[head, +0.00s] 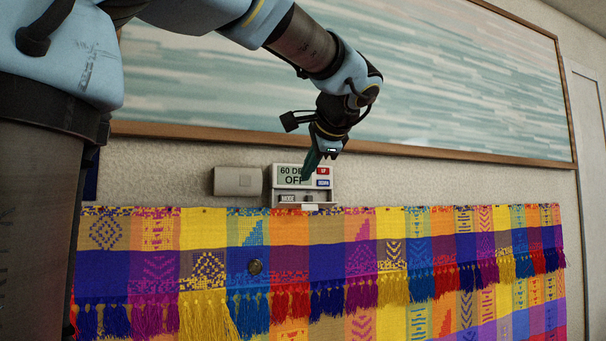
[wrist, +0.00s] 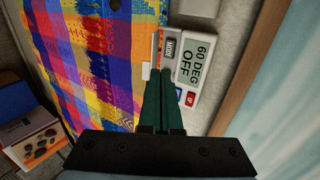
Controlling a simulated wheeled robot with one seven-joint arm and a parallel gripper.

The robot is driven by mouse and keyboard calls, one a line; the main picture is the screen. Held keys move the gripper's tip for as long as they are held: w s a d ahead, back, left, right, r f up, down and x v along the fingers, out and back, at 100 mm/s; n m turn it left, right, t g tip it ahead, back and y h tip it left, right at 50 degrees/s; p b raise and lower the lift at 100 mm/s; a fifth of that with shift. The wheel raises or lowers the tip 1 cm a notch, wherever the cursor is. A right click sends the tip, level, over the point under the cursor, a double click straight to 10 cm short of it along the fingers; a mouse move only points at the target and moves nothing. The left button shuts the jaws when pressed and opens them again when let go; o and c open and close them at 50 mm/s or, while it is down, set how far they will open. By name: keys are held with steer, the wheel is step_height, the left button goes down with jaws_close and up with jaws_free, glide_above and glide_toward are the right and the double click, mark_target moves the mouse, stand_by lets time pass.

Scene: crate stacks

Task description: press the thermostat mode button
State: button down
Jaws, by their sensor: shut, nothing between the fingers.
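The white thermostat (head: 325,199) is on the wall just above a colourful woven cloth, and its screen reads "60 DEG OFF". Its grey MODE button (head: 288,198) sits below the screen; in the wrist view the MODE button (wrist: 170,47) lies beyond my fingertips. A red UP button (head: 323,170) and a blue DOWN button (head: 323,183) are right of the screen. My gripper (head: 307,178) is shut and empty, with its green fingers in front of the thermostat screen. In the wrist view my gripper (wrist: 161,72) points toward the thermostat's lower part. I cannot tell whether the tips touch it.
A beige box (head: 238,181) is on the wall left of the thermostat. The woven cloth (head: 330,260) with tassels spreads below. A large wood-framed picture (head: 450,90) hangs above, close behind my arm. Books (wrist: 35,145) show at lower left in the wrist view.

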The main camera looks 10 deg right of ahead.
steer(key=p, duration=0.2)
glide_toward(288, 198)
step_height(288, 198, down, 3)
steer(key=w, duration=0.2)
steer(key=shift+w+a+p, duration=0.25)
steer(key=shift+w+p, duration=0.5)
steer(key=shift+w, duration=0.35)
steer(key=shift+w+f, duration=0.1)
steer(key=shift+w, duration=0.5)
steer(key=shift+w, duration=0.1)
